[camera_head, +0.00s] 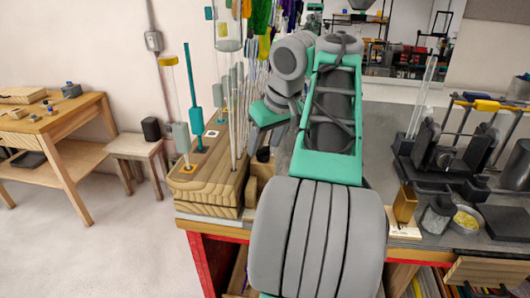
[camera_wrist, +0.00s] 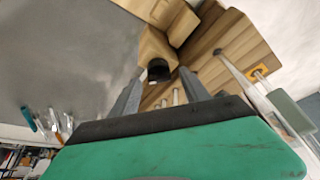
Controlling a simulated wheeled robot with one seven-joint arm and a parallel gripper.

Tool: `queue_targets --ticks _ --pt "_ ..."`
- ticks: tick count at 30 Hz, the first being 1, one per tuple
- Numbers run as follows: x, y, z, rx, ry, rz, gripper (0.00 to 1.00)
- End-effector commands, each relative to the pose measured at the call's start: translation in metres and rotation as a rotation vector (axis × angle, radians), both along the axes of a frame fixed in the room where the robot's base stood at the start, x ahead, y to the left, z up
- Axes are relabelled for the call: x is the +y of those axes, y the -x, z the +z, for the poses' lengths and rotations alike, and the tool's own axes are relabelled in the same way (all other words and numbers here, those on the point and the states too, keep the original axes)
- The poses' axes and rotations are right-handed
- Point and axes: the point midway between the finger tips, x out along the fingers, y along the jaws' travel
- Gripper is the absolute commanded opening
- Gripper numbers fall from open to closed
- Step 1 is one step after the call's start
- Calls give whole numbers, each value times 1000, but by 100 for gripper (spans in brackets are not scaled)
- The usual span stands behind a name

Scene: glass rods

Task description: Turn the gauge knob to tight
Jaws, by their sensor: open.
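A small black knob (camera_wrist: 158,69), apparently the gauge knob, sits on a light wooden piece (camera_wrist: 158,47) beside the larger wooden block in the wrist view. A dark spot that looks like the same knob shows in the head view (camera_head: 263,155), just below my teal gripper. My gripper (camera_wrist: 159,77) is open, with its two grey fingers spread on either side of the knob in the picture. The knob looks beyond the fingertips, and I see no contact. Any tight marking is too small or hidden to read.
A wooden block (camera_head: 210,183) with upright glass rods and coloured tags stands left of my gripper, with rods close by. My arm hides the middle of the workbench. Dark equipment (camera_head: 445,150), a glass jar (camera_head: 437,214) and a yellow-filled dish (camera_head: 466,220) stand at right.

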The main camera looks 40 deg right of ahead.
Motion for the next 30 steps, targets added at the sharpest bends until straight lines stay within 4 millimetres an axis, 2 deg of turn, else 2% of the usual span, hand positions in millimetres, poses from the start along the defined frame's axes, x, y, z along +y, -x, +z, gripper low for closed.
queue_targets --ticks 8,27,30 --pt "-1 0 -1 0 0 -3 53" --pt "-2 0 -1 0 -1 -4 0" --pt "-2 0 -1 0 -1 -4 0"
